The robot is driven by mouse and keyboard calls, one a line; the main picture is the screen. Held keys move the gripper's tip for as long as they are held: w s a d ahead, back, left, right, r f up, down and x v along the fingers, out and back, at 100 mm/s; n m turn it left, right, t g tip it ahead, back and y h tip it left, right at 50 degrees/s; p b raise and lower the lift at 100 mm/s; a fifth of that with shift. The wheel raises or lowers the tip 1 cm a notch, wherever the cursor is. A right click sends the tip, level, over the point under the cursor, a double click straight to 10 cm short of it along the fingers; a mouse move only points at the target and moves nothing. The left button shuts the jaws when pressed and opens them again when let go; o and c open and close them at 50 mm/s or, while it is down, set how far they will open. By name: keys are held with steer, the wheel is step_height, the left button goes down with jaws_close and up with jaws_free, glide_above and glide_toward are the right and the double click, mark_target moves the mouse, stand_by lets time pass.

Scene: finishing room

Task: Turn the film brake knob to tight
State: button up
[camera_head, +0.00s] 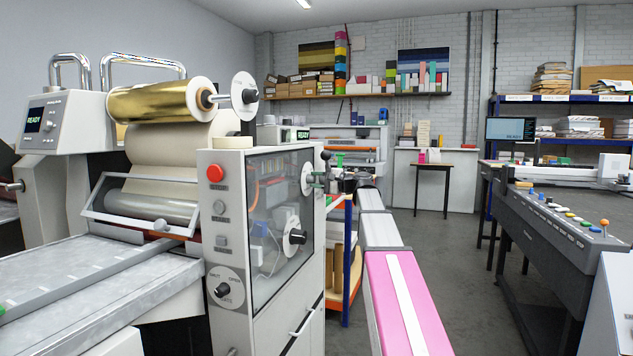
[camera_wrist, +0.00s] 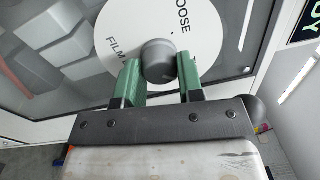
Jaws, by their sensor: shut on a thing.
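The film brake knob (camera_wrist: 158,56) is a round dark grey knob at the middle of a white dial (camera_wrist: 118,28) in the wrist view. The dial shows the words "LOOSE" and "FILM", partly cut off or hidden. My gripper (camera_wrist: 158,68) has its two green fingers on either side of the knob and is shut on it. In the head view my gripper (camera_head: 316,180) is at the upper right side of the grey machine cabinet, in front of a white disc (camera_head: 307,171). The knob's pointer and the rest of the lettering cannot be made out.
The cabinet (camera_head: 232,320) has a clear window, a second knob (camera_head: 296,237) lower down, a front dial (camera_head: 222,290) and a red button (camera_head: 215,173). A gold film roll (camera_head: 160,101) sits above left. A long control console (camera_head: 560,235) stands at the right, with open floor between.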

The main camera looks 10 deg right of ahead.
steer(key=shift+m, duration=0.5)
steer(key=o, duration=0.9)
steer(key=v, duration=1.1)
